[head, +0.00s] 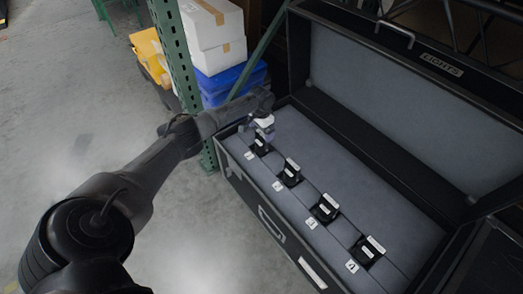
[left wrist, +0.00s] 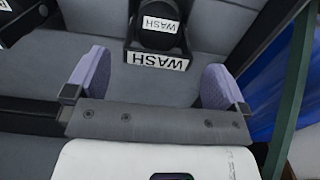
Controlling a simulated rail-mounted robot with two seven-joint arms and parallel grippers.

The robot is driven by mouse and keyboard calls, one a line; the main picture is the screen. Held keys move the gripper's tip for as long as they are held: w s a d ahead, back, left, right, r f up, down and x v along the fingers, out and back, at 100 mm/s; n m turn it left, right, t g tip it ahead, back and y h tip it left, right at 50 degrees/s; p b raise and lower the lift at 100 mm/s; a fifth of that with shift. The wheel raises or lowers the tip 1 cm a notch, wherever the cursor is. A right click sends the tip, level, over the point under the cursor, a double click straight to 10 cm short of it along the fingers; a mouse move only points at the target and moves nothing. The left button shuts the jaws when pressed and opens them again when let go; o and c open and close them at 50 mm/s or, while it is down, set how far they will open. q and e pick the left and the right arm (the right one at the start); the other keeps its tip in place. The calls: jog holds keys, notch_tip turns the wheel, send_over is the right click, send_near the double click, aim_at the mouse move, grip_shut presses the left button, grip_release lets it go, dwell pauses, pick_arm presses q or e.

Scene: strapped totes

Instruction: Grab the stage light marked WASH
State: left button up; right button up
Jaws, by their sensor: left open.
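The stage light marked WASH (left wrist: 157,38) is black, with a white WASH label on it and a larger WASH label in front of it in the left wrist view. In the head view, a black light (head: 260,147) sits in the slot at the far left end of the case, partly hidden by my gripper. My left gripper (head: 262,127) is over that end of the case. In the left wrist view its two purple fingers (left wrist: 155,84) are spread wide with nothing between them, and the WASH light is just beyond them. My right gripper is not in view.
The open black case (head: 268,217) has a grey foam lining and a raised lid (head: 400,95). Several more black lights sit in a row, including one by tag 4 (head: 367,251). A green rack post (head: 180,75), white boxes (head: 215,35) and blue bins (head: 232,85) stand close to my left arm.

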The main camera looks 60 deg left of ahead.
aim_at(262, 134)
pick_arm(q)
jog(key=shift+f+b, duration=2.25)
jog(key=shift+f, duration=0.3)
jog(key=shift+w+d, duration=0.1)
jog(key=shift+r, duration=0.1)
jog(key=shift+c, duration=0.8)
jog(key=c, duration=1.5)
jog(key=shift+c, duration=0.3)
jog(key=shift+r, duration=0.1)
